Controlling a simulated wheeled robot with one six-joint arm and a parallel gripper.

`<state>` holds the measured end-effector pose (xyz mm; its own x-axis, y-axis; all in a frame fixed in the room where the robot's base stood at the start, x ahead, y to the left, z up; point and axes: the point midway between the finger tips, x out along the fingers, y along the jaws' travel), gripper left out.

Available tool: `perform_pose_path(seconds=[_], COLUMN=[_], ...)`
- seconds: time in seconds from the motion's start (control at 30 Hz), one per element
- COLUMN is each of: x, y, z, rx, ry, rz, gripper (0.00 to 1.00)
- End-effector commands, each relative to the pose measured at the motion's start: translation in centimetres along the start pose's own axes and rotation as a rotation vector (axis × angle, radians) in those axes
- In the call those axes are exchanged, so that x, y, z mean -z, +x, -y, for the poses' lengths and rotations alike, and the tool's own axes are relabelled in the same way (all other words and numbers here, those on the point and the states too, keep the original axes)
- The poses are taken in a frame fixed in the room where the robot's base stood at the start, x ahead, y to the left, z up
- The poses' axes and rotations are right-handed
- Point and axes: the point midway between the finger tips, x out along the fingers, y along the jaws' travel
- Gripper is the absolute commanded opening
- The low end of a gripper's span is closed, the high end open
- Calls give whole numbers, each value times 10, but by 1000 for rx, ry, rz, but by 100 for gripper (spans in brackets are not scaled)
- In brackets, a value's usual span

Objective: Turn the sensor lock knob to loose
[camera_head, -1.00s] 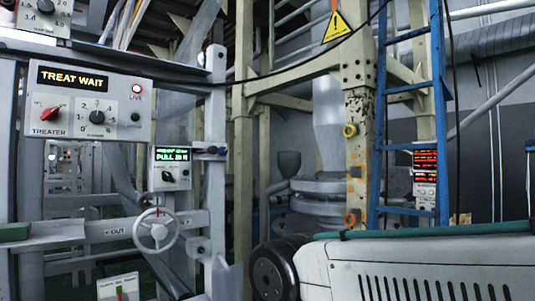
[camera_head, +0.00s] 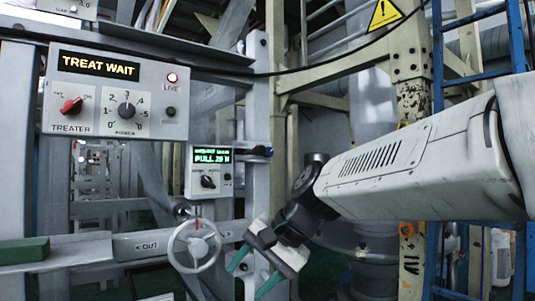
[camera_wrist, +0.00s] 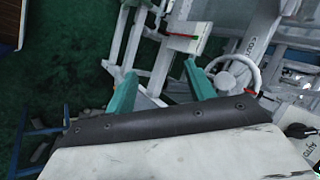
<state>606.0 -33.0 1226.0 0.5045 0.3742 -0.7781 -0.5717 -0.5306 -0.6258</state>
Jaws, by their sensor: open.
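My gripper (camera_head: 254,270) is open and empty in the head view, its teal fingers pointing down and left, right of the white handwheel (camera_head: 194,246). In the wrist view my gripper (camera_wrist: 160,75) shows two teal fingers spread apart, with the handwheel (camera_wrist: 238,72) beyond the right one. No readable label marks a sensor lock knob. A dark knob (camera_head: 258,151) sticks out on the grey post, above my gripper and apart from it. Another dark round part (camera_head: 181,210) sits above the handwheel's left side. I cannot tell which is the lock knob.
The TREAT WAIT panel (camera_head: 112,95) carries a red and a dark dial at upper left. A small box with a green display (camera_head: 210,170) hangs left of the post (camera_head: 257,100). A blue ladder (camera_head: 437,100) and a cream column (camera_head: 410,95) stand at right.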

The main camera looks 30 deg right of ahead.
Motion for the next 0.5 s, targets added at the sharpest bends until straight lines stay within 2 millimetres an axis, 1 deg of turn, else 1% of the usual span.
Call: perform_pose_path(seconds=[0.03, 0.07, 0.1, 0.17, 0.2, 0.3, 0.33, 0.4, 0.5], x=[53, 82, 120, 172, 200, 252, 263, 283, 300], y=[-11, -20, -34, -59, -77, -119, -130, -151, -171], z=[28, 43, 61, 83, 95, 118, 123, 132, 139], rx=[120, 198, 304, 463, 565, 791, 849, 958, 1059], ry=[187, 296, 436, 631, 751, 1000, 1061, 1178, 1282], rz=[-52, -79, -111, -145, -156, -146, -135, -106, -69], gripper=[54, 54, 54, 54, 54, 54, 54, 54, 54])
